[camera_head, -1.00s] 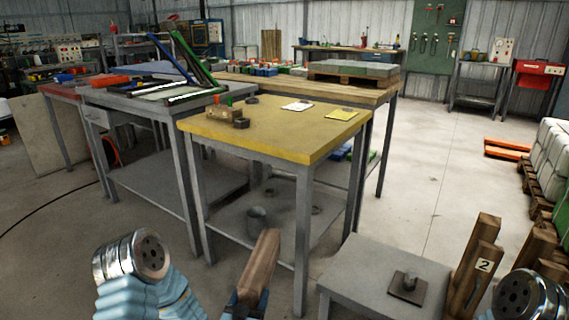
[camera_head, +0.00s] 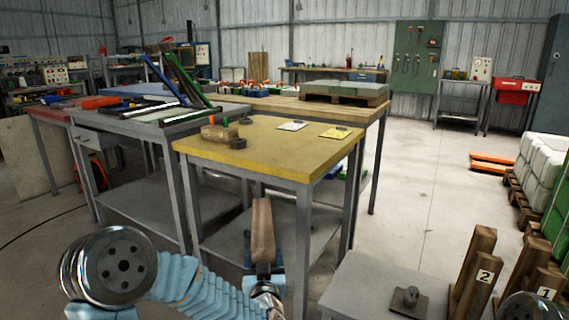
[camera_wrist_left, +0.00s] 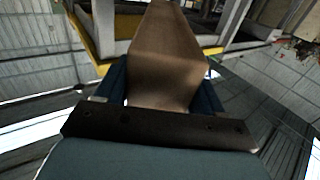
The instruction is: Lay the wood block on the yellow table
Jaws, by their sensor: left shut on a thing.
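The wood block (camera_head: 262,228) is a long brown piece standing up from my left gripper (camera_head: 264,268), which is shut on its lower end. In the left wrist view the block (camera_wrist_left: 165,60) rises between the two dark fingers of the gripper (camera_wrist_left: 165,90). The yellow table (camera_head: 262,150) stands just ahead, its top beyond and above the block in the head view. The block is in front of the table's near side, apart from its top. My right gripper is out of view; only a part of that arm shows at the bottom right corner.
On the yellow table lie a tan block (camera_head: 218,133), dark round pieces (camera_head: 238,143) and two cards (camera_head: 292,125). A low grey table (camera_head: 370,285) with a metal weight stands at the right, beside numbered wooden posts (camera_head: 478,272). The near middle of the yellow top is clear.

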